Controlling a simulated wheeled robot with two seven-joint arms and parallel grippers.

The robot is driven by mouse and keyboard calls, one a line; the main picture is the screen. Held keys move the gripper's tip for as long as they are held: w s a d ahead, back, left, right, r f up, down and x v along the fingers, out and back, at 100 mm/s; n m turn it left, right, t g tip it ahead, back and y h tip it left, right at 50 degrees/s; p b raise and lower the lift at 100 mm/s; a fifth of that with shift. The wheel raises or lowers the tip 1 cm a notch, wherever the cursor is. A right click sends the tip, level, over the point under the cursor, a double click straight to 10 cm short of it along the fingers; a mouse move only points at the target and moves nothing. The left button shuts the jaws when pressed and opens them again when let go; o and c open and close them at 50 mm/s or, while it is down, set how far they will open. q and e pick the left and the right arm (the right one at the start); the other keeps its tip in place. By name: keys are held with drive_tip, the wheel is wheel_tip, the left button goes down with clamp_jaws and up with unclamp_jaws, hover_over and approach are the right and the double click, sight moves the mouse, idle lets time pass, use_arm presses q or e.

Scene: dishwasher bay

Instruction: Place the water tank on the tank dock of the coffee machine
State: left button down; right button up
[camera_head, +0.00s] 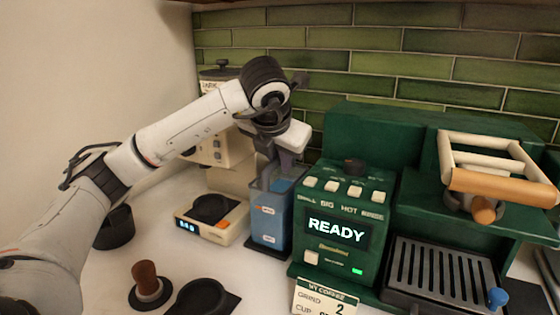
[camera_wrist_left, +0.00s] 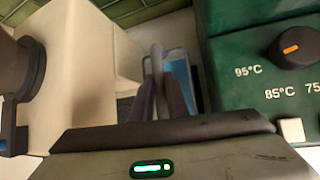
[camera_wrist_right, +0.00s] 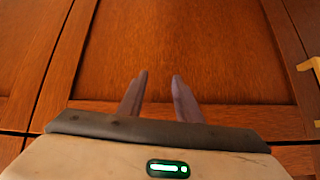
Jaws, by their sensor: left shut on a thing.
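The water tank (camera_head: 271,212) is a blue, box-shaped container standing upright just left of the green coffee machine (camera_head: 342,225). My left gripper (camera_head: 273,172) reaches down over it and is shut on its grey handle. In the left wrist view the fingers (camera_wrist_left: 160,100) close around the handle (camera_wrist_left: 157,62), with the tank's blue interior (camera_wrist_left: 181,75) beside it. A dark base (camera_head: 266,249) shows at the tank's foot; I cannot tell whether the tank touches it. My right gripper (camera_wrist_right: 158,82) is open and empty in front of wooden panels, away from the counter.
A cream grinder (camera_head: 222,150) and a scale (camera_head: 212,218) stand left of the tank, close to it. A tamper (camera_head: 148,285), a black mat (camera_head: 203,298) and a sign card (camera_head: 325,297) lie in front. Green tiles (camera_head: 400,65) back the counter.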

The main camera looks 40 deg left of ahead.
use_arm(q)
drive_tip(key=shift+f, duration=0.2)
idle(0.7)
drive_tip(key=c, duration=1.6)
unclamp_jaws()
drive_tip(key=shift+c, duration=0.2)
drive_tip(key=shift+s+f, duration=0.1)
drive_tip(key=shift+f, duration=0.1)
drive_tip(key=p+v, duration=0.1)
drive_tip(key=v, duration=0.9)
drive_tip(key=shift+r+p, duration=0.3)
drive_tip(key=shift+r, duration=0.05)
drive_tip(key=shift+d, duration=0.1)
